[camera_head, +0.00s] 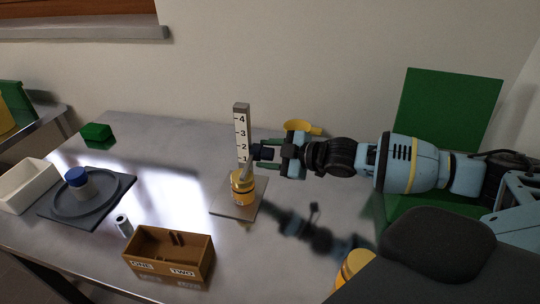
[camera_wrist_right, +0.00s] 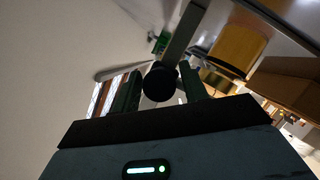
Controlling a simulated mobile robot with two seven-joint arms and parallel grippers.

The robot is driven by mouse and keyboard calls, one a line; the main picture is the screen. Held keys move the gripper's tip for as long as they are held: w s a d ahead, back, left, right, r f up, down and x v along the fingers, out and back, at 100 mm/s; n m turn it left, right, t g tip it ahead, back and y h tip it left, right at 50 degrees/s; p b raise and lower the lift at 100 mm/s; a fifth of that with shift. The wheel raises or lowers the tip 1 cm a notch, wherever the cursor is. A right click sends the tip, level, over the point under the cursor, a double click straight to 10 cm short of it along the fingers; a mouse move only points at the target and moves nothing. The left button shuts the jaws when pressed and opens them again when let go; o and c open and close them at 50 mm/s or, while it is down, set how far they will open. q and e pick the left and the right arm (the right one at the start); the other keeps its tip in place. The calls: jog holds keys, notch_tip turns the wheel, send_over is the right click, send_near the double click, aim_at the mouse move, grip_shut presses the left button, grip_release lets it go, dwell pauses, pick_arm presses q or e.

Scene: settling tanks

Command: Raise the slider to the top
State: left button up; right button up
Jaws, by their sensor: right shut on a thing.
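A grey upright post (camera_head: 242,112) with a white scale marked 1 to 4 stands on a square metal base plate (camera_head: 222,208). The slider's dark round knob (camera_wrist_right: 159,82) sits between the green fingers of my right gripper (camera_head: 262,152), which is shut on it. In the head view the knob is level with about the 1 to 2 marks, low on the post. The slider's body is mostly hidden. A yellow cylinder (camera_head: 242,188) stands on the plate in front of the post's foot. My left gripper is not in view.
A wooden box (camera_head: 170,271) labelled ONE and TWO, a small metal cylinder (camera_head: 124,225), a dark tray (camera_head: 118,196) with a blue-capped jar (camera_head: 77,178), a white bin (camera_head: 24,190) and a green block (camera_head: 96,132) are left. A yellow bowl (camera_head: 299,127) lies behind my right gripper.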

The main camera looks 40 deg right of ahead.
notch_tip(320, 180, up, 11)
jog(key=p, duration=0.4)
jog(key=shift+r, duration=0.2)
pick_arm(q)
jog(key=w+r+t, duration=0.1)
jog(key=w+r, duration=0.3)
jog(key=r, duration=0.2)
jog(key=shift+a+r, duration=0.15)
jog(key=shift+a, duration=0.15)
pick_arm(e)
jog(key=o, duration=1.1)
jog(key=shift+c, duration=0.2)
jog(key=shift+f, duration=0.1)
